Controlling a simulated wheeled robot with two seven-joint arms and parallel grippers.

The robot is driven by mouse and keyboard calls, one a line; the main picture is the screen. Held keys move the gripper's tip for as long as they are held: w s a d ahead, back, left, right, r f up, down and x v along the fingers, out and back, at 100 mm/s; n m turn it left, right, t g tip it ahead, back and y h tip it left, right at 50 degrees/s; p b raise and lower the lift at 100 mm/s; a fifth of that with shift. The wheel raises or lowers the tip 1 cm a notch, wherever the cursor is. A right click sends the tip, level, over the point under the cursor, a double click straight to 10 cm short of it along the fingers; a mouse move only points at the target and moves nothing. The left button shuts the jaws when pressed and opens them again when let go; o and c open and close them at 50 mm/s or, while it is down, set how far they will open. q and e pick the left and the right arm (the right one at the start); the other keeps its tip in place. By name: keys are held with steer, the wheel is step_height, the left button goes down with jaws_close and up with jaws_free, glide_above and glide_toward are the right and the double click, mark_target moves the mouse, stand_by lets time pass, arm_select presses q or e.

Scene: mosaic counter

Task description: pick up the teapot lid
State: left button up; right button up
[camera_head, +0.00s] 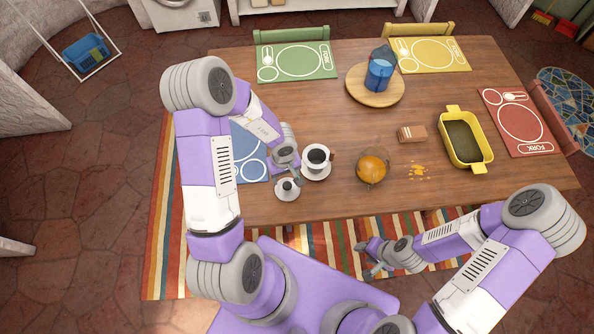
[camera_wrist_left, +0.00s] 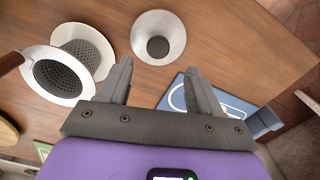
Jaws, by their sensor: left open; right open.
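The teapot lid (camera_head: 288,189) appears to be the small white round piece with a dark knob on the wooden table, near its front edge. It also shows in the left wrist view (camera_wrist_left: 158,47), just beyond the fingertips. My left gripper (camera_head: 291,168) is open and empty, close above the lid; in the wrist view its two fingers (camera_wrist_left: 158,68) stand apart, either side of the line to the lid. A white open vessel (camera_head: 317,155) with a dark inside and dark handle stands beside the lid. My right gripper (camera_head: 367,260) is open and empty, in front of the table.
A round orange vessel (camera_head: 372,170) and orange spill (camera_head: 417,170) lie to the right, near a small brown box (camera_head: 412,133) and yellow tray (camera_head: 484,156). A blue jug (camera_head: 379,74) stands on a round board (camera_head: 360,94). A blue placemat (camera_head: 247,140) is partly hidden by my arm.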

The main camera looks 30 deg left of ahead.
mark_target(287, 185)
arm_select(q)
steer(key=f+b, duration=0.1)
steer(key=f, duration=0.1)
steer(key=f+b, duration=0.1)
steer(key=f, duration=0.1)
steer(key=f+b, duration=0.2)
steer(key=shift+s+d+f, duration=0.15)
steer(key=shift+d+f, duration=0.2)
steer(key=shift+d, duration=0.05)
steer(key=shift+f, duration=0.3)
steer(key=shift+r, duration=0.1)
steer(key=c, duration=1.2)
